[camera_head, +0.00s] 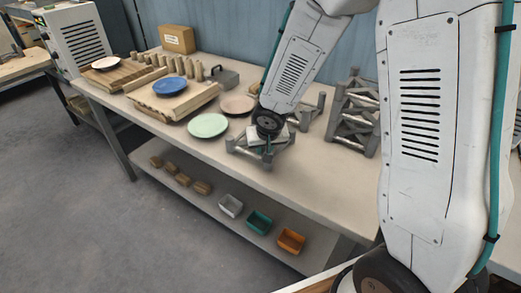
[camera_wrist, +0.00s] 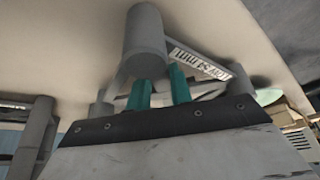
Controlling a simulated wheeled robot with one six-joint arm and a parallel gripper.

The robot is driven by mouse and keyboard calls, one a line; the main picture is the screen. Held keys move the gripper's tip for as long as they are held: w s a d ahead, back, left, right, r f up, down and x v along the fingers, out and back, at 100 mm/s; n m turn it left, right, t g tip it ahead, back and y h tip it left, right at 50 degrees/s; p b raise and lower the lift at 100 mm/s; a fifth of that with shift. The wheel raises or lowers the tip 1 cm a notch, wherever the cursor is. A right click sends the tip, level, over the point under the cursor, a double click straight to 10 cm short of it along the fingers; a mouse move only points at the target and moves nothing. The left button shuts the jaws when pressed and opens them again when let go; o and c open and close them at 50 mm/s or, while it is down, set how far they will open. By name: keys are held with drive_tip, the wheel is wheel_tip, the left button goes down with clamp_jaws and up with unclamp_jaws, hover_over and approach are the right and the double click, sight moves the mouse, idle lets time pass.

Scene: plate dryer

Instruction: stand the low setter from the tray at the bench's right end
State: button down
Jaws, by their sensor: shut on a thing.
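A low grey setter (camera_head: 237,146), a triangular frame with short posts, is at the front of the bench (camera_head: 300,185), right of the green plate. My gripper (camera_head: 268,158) points down at it and is shut on it. I cannot tell whether the setter touches the bench or hangs just above. My arm hides part of the bench's right side. I cannot make out a tray under the setter.
Another grey frame (camera_head: 316,107) and a taller stacked one (camera_head: 356,112) stand behind to the right. Green (camera_head: 208,125), pink (camera_head: 237,104) and blue (camera_head: 170,86) plates are to the left. Bins (camera_head: 259,222) sit on the lower shelf. The bench front right of the setter is clear.

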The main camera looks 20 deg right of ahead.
drive_tip(key=shift+d+f, duration=0.2)
drive_tip(key=shift+f, duration=0.25)
drive_tip(key=c, duration=1.3)
unclamp_jaws()
drive_tip(key=shift+f, duration=0.15)
drive_tip(key=shift+o, duration=0.2)
